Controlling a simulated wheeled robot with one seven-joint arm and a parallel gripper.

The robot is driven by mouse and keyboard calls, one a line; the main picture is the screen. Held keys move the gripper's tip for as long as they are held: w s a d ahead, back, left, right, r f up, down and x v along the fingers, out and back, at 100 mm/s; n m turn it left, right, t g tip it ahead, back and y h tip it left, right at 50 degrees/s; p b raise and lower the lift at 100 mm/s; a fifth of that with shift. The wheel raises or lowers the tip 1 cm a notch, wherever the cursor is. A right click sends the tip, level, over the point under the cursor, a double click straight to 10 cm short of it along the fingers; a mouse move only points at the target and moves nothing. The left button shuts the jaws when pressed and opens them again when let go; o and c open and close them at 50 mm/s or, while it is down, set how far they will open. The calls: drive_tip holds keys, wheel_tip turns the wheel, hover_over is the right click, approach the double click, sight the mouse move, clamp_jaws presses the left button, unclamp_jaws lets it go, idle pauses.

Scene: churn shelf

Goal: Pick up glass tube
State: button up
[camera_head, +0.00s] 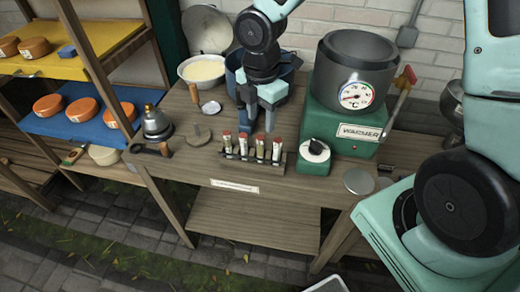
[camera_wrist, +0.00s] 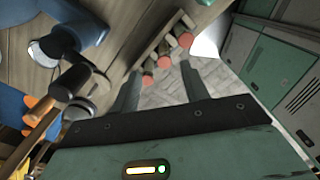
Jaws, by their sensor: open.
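Several glass tubes (camera_head: 244,144) with red tops stand upright in a dark rack (camera_head: 250,157) at the front edge of the wooden bench. In the wrist view the red tops of the tubes (camera_wrist: 164,62) show in a row, with the rack (camera_wrist: 147,42) running beside them. My gripper (camera_head: 256,120) points down, above and just behind the rack. Its two fingers are apart with nothing held. In the wrist view my gripper (camera_wrist: 162,68) has the red tops around and beyond its fingertips. I cannot tell whether any tube is between the fingers in depth.
A green warmer (camera_head: 345,130) with a grey pot and dial stands right of the rack. A blue pot (camera_head: 287,72) is behind my gripper, and a cream-filled bowl (camera_head: 203,70) is behind left. A kettle (camera_head: 156,125) stands at left. Cheese shelves (camera_head: 90,68) rise farther left.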

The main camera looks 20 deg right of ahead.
sight(260, 138)
wheel_tip(260, 138, down, 3)
drive_tip(key=shift+r, duration=0.1)
drive_tip(key=f, duration=0.4)
drive_tip(key=shift+s+a, duration=0.25)
drive_tip(key=shift+s, duration=0.15)
drive_tip(key=shift+f, duration=0.65)
clamp_jaws()
